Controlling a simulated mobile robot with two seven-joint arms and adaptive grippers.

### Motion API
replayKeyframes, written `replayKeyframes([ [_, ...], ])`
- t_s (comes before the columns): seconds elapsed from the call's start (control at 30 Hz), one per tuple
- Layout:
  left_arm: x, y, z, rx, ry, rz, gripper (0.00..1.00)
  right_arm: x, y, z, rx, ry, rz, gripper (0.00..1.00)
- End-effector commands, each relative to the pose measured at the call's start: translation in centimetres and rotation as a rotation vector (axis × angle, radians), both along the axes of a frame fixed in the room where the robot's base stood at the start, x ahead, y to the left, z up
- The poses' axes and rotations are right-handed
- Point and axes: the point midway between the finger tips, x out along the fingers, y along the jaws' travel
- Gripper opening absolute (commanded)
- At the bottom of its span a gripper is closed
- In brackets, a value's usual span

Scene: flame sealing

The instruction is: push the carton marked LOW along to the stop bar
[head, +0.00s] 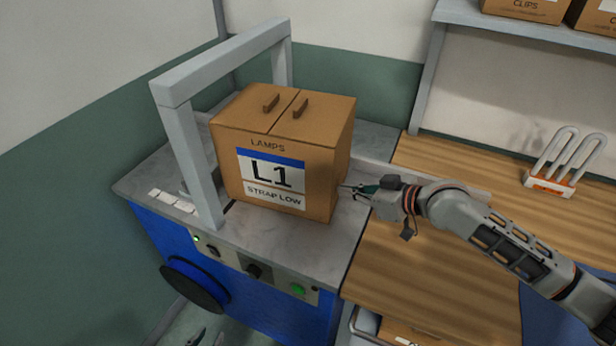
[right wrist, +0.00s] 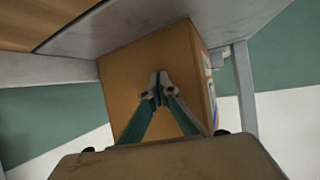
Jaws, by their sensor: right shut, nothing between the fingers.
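The brown carton (head: 272,185), labelled LAMPS, L1 and STRAP LOW, stands upright on the grey top of the strapping machine (head: 335,235). Its left end is at the grey arch (head: 195,165). My right gripper (head: 348,188) is shut and empty at the carton's right side, low down. In the right wrist view its joined fingertips (right wrist: 160,86) lie over the carton's plain side (right wrist: 128,80); I cannot tell whether they touch it. My left gripper (head: 208,339) shows only at the bottom edge, its tips apart. I cannot clearly make out the stop bar.
The machine's blue front has a panel with knobs and a green button (head: 298,289). White pieces (head: 172,201) lie left of the arch. A wooden bench (head: 425,270) adjoins on the right, with a white looped-tube item (head: 552,183). A shelf (head: 520,25) holds more cartons.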

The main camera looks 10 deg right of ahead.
Motion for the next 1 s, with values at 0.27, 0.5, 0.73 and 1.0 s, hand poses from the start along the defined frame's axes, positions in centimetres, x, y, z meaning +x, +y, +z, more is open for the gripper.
replayKeyframes([
  [0.27, 0.0, 0.0, -0.1, 0.000, 0.001, 0.000, 0.25, 1.0, 1.5, 0.0, 0.001, 0.000, 0.000, 0.00],
  [0.5, 0.0, 0.0, -0.1, 0.000, 0.001, 0.000, 0.25, 1.8, 2.8, 0.1, 0.001, 0.000, 0.001, 0.00],
  [0.73, 0.0, 0.0, -0.1, 0.000, 0.001, 0.000, 0.25, 2.7, 4.0, 0.1, 0.001, -0.001, 0.000, 0.00],
  [1.0, 0.0, 0.0, 0.0, 0.000, 0.000, 0.000, 0.25, 1.8, 2.5, -0.1, -0.001, 0.001, -0.002, 0.00],
])
